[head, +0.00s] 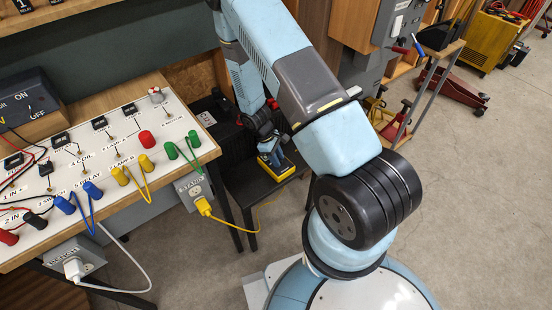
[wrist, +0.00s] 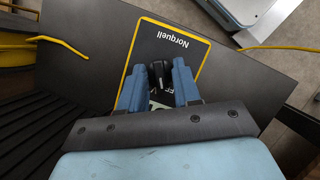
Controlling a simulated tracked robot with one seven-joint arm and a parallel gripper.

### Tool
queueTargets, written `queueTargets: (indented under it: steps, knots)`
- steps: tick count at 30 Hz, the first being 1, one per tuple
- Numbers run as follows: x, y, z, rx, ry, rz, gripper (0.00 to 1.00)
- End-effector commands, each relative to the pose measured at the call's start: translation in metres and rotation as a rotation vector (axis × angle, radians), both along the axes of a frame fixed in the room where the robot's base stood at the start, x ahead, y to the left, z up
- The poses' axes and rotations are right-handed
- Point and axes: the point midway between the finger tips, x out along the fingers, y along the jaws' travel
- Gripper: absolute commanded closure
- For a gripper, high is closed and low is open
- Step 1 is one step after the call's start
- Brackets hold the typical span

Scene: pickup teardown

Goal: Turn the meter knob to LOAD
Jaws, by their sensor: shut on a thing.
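The meter (wrist: 180,42) is a dark-faced unit with a yellow border and the name "Norquell". It lies on a dark stand in the wrist view, and its yellow case (head: 283,170) shows in the head view. My gripper (wrist: 158,76) is over the meter face, with its two blue fingers on either side of the black meter knob (wrist: 158,70). The gripper is shut on the knob. White lettering by the knob is mostly hidden, so its setting cannot be read. In the head view my gripper (head: 266,148) is small and partly hides the meter.
The dark stand (head: 245,185) stands beside the wooden bench with a white panel (head: 105,160) of coloured terminals. A yellow cord (head: 222,218) runs from an outlet box (head: 193,190) at the bench edge. Open floor (head: 470,200) lies to the right.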

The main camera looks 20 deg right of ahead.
Motion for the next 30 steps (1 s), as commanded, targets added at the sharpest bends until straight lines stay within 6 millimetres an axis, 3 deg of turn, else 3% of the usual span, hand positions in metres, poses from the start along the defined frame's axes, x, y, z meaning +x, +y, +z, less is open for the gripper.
queueTargets:
  steps: [30]
  knots:
    - [0.0022,-0.0049,0.0002,0.000,0.001,-0.959,0.98]
